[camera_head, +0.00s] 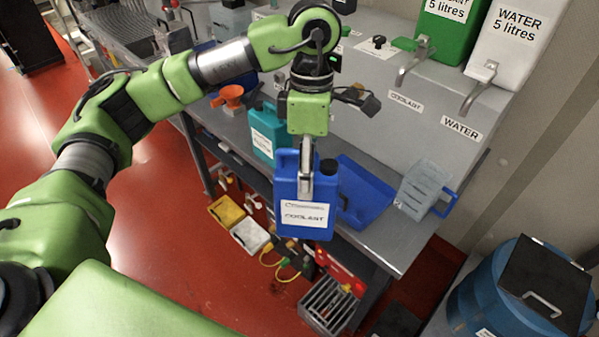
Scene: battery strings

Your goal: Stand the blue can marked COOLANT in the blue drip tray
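The blue can marked COOLANT (305,215) hangs upright from my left gripper (306,172), whose fingers look closed at the handle on its top. The can appears raised, in front of the bench's front edge. The blue drip tray (368,190) lies on the bench just right of and behind the can. The can hides the tray's left part. No can is seen in the tray. My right gripper is not in view.
A teal can (264,135) stands on the bench left of the blue can. A clear jug with a blue handle (422,188) stands right of the tray. Taps labelled COOLANT and WATER (480,88) stick out behind. A blue drum (490,290) stands at lower right.

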